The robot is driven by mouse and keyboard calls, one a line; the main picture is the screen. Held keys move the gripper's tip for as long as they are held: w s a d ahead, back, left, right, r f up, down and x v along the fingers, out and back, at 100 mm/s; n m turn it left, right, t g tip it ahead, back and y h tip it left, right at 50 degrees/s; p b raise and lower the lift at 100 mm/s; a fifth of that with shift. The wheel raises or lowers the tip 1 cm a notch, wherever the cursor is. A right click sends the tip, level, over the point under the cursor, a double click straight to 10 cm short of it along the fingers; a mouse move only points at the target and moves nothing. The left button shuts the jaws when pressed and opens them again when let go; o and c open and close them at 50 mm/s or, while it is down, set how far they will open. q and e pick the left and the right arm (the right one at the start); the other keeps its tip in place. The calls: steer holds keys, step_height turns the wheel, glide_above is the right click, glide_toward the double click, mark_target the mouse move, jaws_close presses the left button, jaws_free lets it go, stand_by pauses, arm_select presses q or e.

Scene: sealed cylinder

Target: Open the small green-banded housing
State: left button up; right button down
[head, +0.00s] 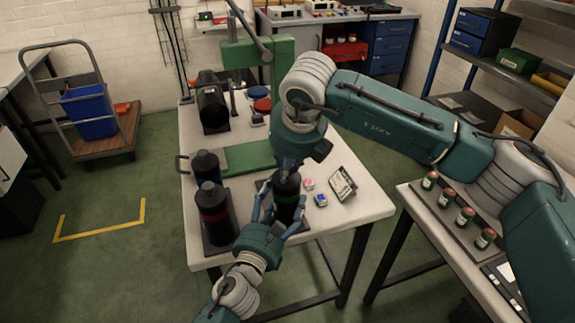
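The small green-banded housing (287,209), a black cylinder with a green band, stands upright near the front of the white table. My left gripper (284,216) comes from below in the head view. Its fingers lie along both sides of the housing and appear closed on it. My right gripper (289,167) reaches down from above, right over the housing's top. Its wrist and the viewing angle hide most of its fingers, so I cannot tell whether it grips the top. The top still appears seated on the body.
A green press (245,155) stands behind. A small sign (342,184) and small coloured items (321,200) lie right. Several green canisters (465,216) stand on the right-hand table.

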steer(key=shift+w+r, duration=0.15)
steer(key=shift+r, duration=0.1)
stand_by(0.6)
steer(key=shift+r, duration=0.9)
steer(key=shift+r, duration=0.1)
steer(key=shift+r, duration=1.95)
arm_select(q)
steer(key=o, duration=1.8)
steer(key=shift+c, duration=0.2)
